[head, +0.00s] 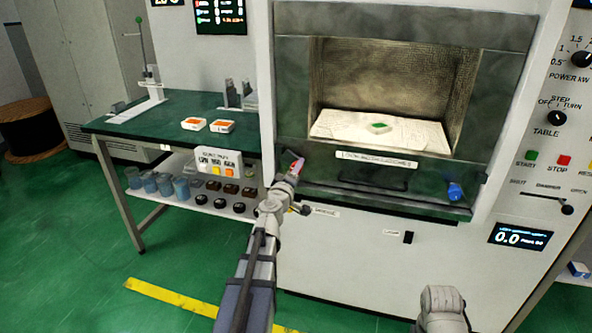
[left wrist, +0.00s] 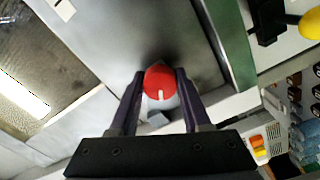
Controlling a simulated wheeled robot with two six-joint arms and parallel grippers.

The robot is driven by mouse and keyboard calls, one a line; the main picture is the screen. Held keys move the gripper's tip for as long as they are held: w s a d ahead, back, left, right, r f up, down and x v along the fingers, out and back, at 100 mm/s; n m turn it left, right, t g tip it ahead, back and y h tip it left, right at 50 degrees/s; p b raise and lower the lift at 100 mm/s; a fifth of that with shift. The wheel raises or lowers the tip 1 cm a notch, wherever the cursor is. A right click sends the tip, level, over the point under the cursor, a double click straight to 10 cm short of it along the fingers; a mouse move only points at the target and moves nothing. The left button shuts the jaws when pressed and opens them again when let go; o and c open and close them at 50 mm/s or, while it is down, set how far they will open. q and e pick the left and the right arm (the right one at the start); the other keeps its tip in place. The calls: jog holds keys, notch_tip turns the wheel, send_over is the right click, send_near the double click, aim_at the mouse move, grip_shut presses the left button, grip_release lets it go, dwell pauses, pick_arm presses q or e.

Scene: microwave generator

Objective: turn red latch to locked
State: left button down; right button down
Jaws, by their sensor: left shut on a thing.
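The red latch (left wrist: 160,82) is a round red knob with a white mark, on the grey metal front of the microwave chamber. In the left wrist view it sits between the two dark fingers of my left gripper (left wrist: 158,88), which is shut on it. In the head view my left gripper (head: 287,180) reaches the lower left corner of the chamber front, and a bit of the red latch (head: 297,166) shows past it. I cannot read the latch's labels.
The open chamber (head: 390,90) holds a white slab with a small green-topped piece. A blue knob (head: 455,191) is at the lower right of its frame. A green-topped bench (head: 170,125) stands left. A control panel (head: 560,130) is at right.

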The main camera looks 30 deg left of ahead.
pick_arm(q)
jog(key=shift+c, duration=1.8)
grip_release()
jog(key=v, duration=0.7)
jog(key=shift+s+d, duration=0.15)
jog(key=shift+s, duration=0.25)
